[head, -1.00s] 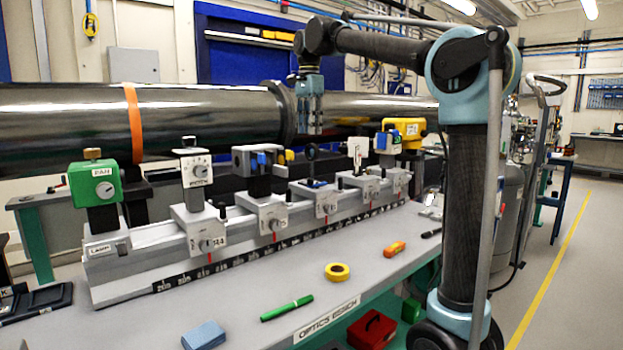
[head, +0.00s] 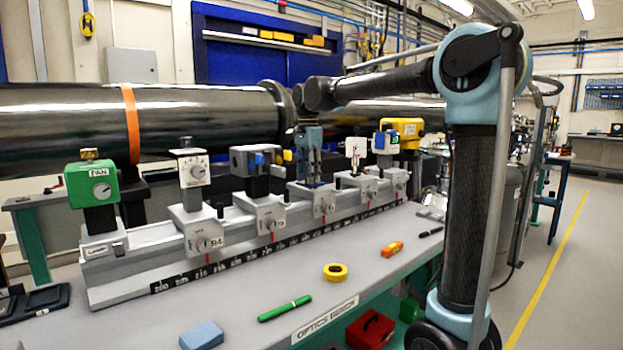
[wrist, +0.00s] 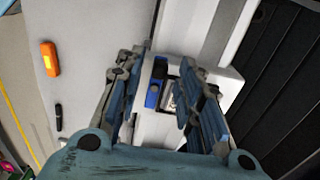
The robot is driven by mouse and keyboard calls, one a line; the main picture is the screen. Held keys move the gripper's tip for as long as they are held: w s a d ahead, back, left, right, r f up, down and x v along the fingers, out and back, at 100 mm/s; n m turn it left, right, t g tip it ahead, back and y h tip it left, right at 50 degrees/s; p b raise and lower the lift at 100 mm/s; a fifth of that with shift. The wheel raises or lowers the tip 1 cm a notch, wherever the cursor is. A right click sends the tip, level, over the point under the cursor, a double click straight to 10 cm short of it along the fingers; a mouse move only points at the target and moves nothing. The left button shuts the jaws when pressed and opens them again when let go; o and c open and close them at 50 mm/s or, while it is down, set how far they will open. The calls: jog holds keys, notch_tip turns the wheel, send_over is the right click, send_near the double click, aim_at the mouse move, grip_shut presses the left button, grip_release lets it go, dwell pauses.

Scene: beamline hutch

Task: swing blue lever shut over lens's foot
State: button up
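My gripper (head: 312,184) points down over the middle carriage (head: 322,203) of the rail in the head view. It covers the lens that stood there. In the wrist view my gripper (wrist: 164,78) is open, its two blue-grey fingers apart. The blue lever (wrist: 153,95) shows between them, nearer the left finger, above the pale carriage. A grey and white part beside the lever may be the lens mount, but I cannot make out the lens or its foot clearly. I cannot tell whether a finger touches the lever.
Other carriages on the rail bear a green box (head: 93,185), a dial unit (head: 191,168), a grey block (head: 256,160) and a yellow box (head: 407,128). Yellow tape (head: 335,272), a green marker (head: 285,308) and an orange item (head: 392,248) lie on the bench front.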

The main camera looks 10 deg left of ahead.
jog(key=shift+f, duration=0.4)
jog(key=shift+c, duration=0.3)
